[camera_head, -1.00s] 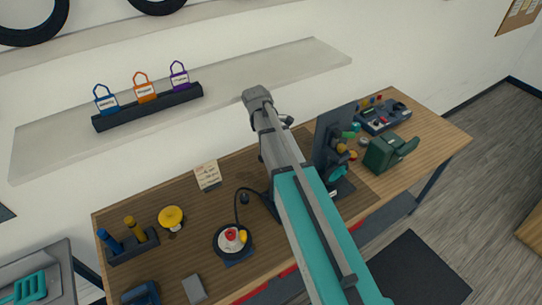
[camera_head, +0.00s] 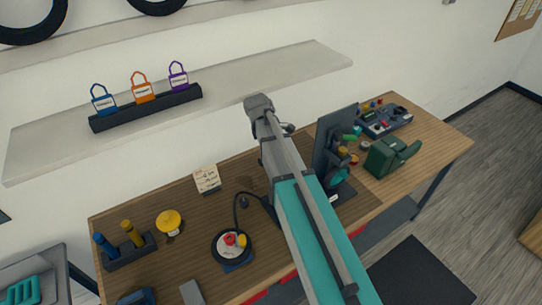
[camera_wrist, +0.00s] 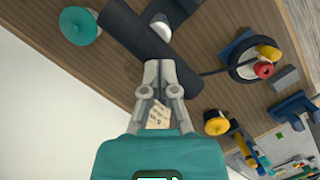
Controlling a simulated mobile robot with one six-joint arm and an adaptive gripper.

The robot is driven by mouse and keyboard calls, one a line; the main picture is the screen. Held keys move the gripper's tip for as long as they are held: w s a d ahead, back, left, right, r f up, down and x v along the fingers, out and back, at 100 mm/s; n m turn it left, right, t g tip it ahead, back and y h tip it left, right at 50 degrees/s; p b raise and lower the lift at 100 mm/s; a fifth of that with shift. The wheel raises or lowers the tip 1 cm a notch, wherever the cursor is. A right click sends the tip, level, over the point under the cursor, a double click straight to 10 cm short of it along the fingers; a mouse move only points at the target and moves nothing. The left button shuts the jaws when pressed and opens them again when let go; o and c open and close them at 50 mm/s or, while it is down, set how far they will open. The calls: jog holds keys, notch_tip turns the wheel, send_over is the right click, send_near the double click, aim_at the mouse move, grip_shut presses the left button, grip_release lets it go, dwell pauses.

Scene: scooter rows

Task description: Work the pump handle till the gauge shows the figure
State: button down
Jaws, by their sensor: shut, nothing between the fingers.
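A thick dark cylindrical bar (camera_wrist: 140,38), which looks like the pump handle, lies slantwise at my fingertips in the wrist view. My gripper (camera_wrist: 160,66) is shut and empty, its tips at the bar's edge; I cannot tell whether they touch. In the head view my arm hides the gripper and most of the pump. A round white-faced, dark-rimmed unit (camera_head: 225,248) with red and yellow parts, possibly the gauge, sits on the bench with a black hose (camera_head: 237,208). It also shows in the wrist view (camera_wrist: 237,62). No reading is legible. A small written note (camera_head: 206,178) stands behind.
On the wooden bench (camera_head: 185,250) are a yellow knob (camera_head: 168,222), a holder with blue and yellow handles (camera_head: 130,252), a dark upright panel (camera_head: 336,132), a green device (camera_head: 392,157) and a control box (camera_head: 385,118). Three padlock-shaped tags (camera_head: 143,90) stand on the shelf (camera_head: 270,85).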

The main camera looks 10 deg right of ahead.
jog(key=shift+f+b, duration=3.35)
jog(key=shift+f, duration=0.3)
jog(key=shift+r, duration=0.15)
jog(key=shift+w+a+r+p, duration=0.2)
jog(key=shift+a+r+p, duration=0.05)
jog(key=shift+a+p, duration=0.15)
jog(key=shift+w+a+r+p, duration=0.15)
jog(key=shift+w+a, duration=0.1)
jog(key=shift+a, duration=0.25)
jog(key=shift+w+a+r+p, duration=0.1)
jog(key=shift+w+a+p, duration=0.1)
jog(key=shift+a, duration=0.25)
jog(key=shift+w, duration=0.2)
jog(key=shift+s, duration=0.1)
